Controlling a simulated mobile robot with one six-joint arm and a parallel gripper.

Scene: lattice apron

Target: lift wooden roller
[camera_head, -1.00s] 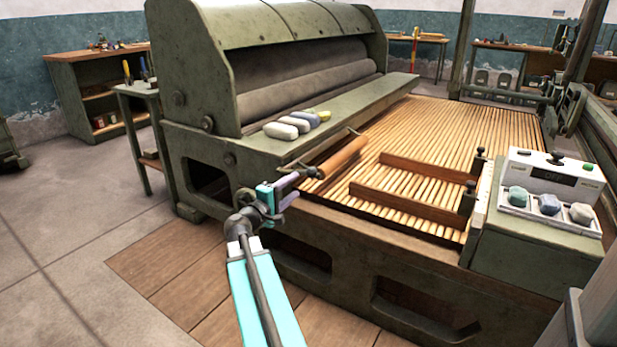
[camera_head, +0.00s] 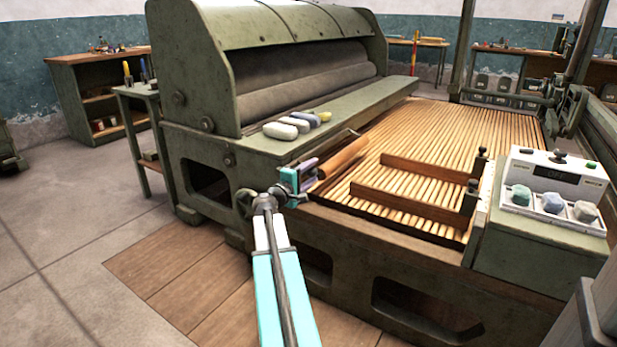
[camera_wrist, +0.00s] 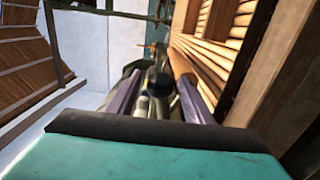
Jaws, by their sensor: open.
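The wooden roller (camera_head: 345,156) is a brown cylinder lying at the near-left edge of the slatted bed, with a thin dark metal piece at its far end. My gripper (camera_head: 310,171) is at the roller's near end and hides that end in the head view. In the wrist view, my gripper (camera_wrist: 160,98) is open with its two purple fingers apart. The roller (camera_wrist: 182,66) shows ahead, beside the right finger. A dark rounded part shows between the fingers; I cannot tell whether it belongs to the roller or whether anything touches.
The slatted bed (camera_head: 455,124) has two brown wooden bars (camera_head: 410,205) across it. Pale and yellow rounded blocks (camera_head: 290,125) lie on the green ledge left of the roller.

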